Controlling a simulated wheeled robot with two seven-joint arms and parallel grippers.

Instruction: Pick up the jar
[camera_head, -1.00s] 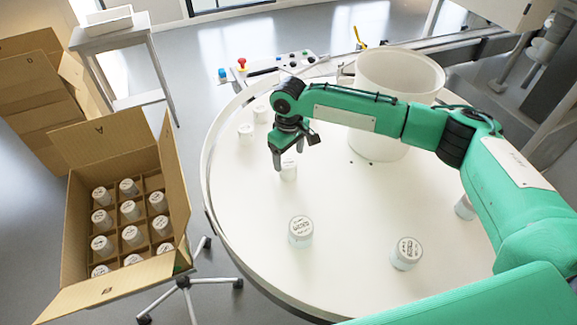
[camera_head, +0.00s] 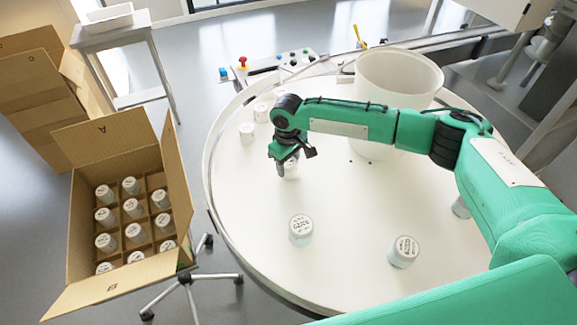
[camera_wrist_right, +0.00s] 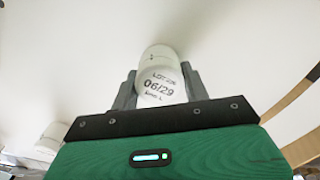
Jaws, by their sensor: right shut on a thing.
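The white jar (camera_head: 291,170) stands on the round white table (camera_head: 345,240). It is partly hidden behind my right gripper (camera_head: 284,168) in the head view. In the right wrist view the jar (camera_wrist_right: 160,62) has dark print on its lid, and the two fingers of my right gripper (camera_wrist_right: 158,88) are on either side of it, shut on it. I cannot see any gap between jar and table. My left gripper is not in view.
Other white jars stand apart on the table, such as one at the front (camera_head: 301,230) and one at front right (camera_head: 404,251). A large white cylinder (camera_head: 398,80) stands behind my right arm. An open cardboard box (camera_head: 110,135) at left holds several jars in compartments.

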